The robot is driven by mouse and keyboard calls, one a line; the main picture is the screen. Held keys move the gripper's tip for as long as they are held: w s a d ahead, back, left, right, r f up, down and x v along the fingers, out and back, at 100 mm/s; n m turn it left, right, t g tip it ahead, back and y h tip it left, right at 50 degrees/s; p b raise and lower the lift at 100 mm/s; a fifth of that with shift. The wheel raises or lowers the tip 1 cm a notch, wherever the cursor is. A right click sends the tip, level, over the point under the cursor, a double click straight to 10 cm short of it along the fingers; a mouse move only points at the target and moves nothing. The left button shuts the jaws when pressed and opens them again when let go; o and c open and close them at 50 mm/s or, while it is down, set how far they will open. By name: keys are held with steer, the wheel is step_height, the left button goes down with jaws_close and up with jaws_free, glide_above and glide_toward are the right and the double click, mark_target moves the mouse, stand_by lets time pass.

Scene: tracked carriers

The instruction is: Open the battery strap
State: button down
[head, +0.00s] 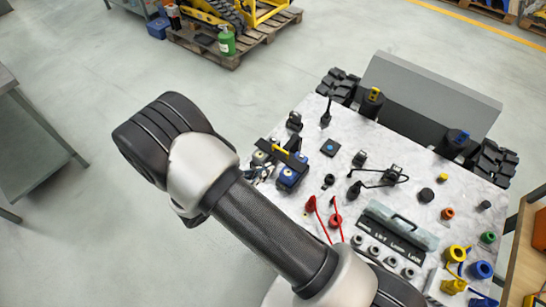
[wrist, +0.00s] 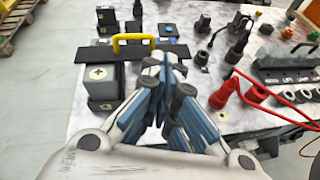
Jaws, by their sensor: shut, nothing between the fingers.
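In the head view the strap (head: 296,160) and the yellow handle (head: 281,149) show above a battery block (head: 289,178) with blue parts. One battery (wrist: 101,75) carries a plus label. My gripper (wrist: 164,62) is shut and empty. Its fingertips appear in front of the strap's right part, right of the handle, and hide some of it. I cannot tell whether they touch it.
Red cables (wrist: 250,90) stand right of my gripper. Several black knobs and plugs stand on the marble-like top (head: 330,115).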

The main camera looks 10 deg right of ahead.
step_height(320, 180, down, 6)
steer(key=a+r+n+t, duration=0.1)
steer(key=a+n+t, duration=0.1)
steer(key=n, duration=0.2)
steer(key=shift+m+y, duration=0.3)
steer(key=shift+y, duration=0.1)
steer(key=x, duration=0.9)
steer(key=shift+w+d+f+b, duration=0.1)
steer(key=shift+w+f+b, duration=0.05)
steer(key=shift+f+b, duration=0.25)
steer(key=shift+r, duration=0.2)
